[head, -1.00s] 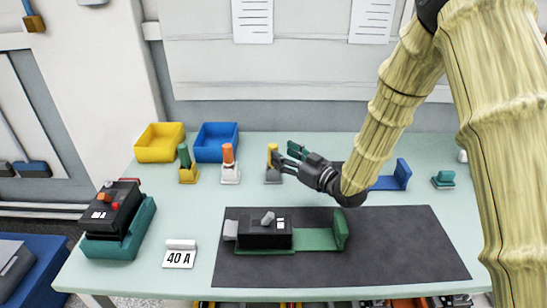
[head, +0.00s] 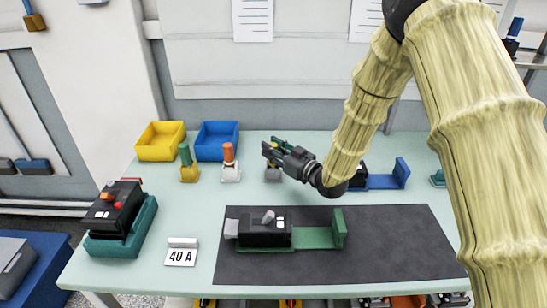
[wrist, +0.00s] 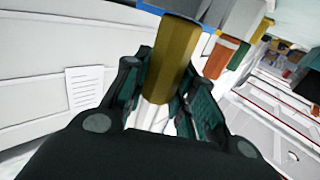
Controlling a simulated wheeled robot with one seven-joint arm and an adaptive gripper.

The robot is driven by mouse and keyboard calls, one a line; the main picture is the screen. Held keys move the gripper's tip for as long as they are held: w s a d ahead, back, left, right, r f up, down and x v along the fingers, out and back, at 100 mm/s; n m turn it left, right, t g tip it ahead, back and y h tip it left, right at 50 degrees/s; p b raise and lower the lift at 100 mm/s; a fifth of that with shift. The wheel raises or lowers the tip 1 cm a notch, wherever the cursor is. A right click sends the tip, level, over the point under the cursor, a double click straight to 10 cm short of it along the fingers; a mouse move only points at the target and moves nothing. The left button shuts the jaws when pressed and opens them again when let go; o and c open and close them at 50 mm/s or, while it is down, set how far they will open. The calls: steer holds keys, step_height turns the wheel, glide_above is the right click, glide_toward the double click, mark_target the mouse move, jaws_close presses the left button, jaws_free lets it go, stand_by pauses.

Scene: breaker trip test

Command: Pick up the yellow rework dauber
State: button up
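The yellow dauber (wrist: 173,60) shows large in the wrist view, its yellow handle between the two fingers of my gripper (wrist: 168,95). The grey base (head: 272,176) under the dauber still stands on the table. The fingers look spread on either side of the handle; firm contact is not visible.
An orange-handled dauber (head: 229,160) and a green-handled one (head: 186,160) stand to the left. Yellow (head: 160,156) and blue (head: 216,156) bins are behind. A black breaker on a green fixture (head: 318,238) lies on the dark mat (head: 400,255) in front.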

stand_by(0.3)
steer(key=shift+r+b, duration=0.7)
steer(key=shift+r, duration=4.3)
